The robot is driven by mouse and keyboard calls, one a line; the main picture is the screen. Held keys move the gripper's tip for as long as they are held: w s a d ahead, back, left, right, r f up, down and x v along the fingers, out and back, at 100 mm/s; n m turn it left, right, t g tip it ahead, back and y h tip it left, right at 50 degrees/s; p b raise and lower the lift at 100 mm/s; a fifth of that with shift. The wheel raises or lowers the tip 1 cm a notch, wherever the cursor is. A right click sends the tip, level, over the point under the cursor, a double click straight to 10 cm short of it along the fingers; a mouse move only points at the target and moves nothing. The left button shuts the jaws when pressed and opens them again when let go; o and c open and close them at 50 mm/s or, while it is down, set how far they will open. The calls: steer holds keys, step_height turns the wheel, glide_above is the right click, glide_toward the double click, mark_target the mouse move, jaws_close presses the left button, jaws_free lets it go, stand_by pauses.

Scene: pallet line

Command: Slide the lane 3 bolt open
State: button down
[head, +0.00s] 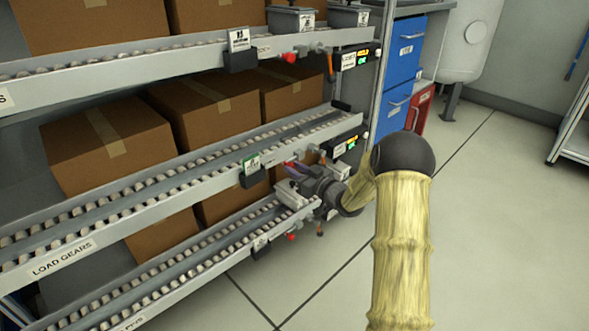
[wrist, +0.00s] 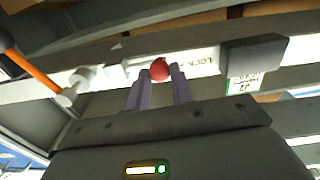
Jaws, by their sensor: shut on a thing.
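The bolt's red knob (wrist: 160,69) sits between my two grey-violet fingers in the wrist view, in front of a pale rail with partly covered lettering that looks like "LOCK". My gripper (wrist: 161,80) is shut on this knob. In the head view my gripper (head: 293,168) is at the right end of the middle roller lane (head: 180,185), just right of its green tag (head: 252,163). There my wrist and fingers hide most of the bolt. The number on the tag is too small to read surely.
An orange-handled lever (wrist: 35,72) stands left of the knob in the wrist view, and a dark block (wrist: 254,53) is to its right. Other red knobs show on the upper lane (head: 288,58) and lower lane (head: 292,237).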

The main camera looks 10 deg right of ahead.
steer(key=shift+s+a+f, duration=0.15)
steer(key=shift+s+a, duration=0.05)
steer(key=shift+a, duration=0.3)
steer(key=c, duration=1.2)
jaws_free()
steer(key=shift+d, duration=0.2)
steer(key=shift+d, duration=0.15)
steer(key=p+v, duration=0.7)
steer(key=v, duration=1)
steer(key=shift+s, duration=0.15)
steer(key=shift+d, duration=0.15)
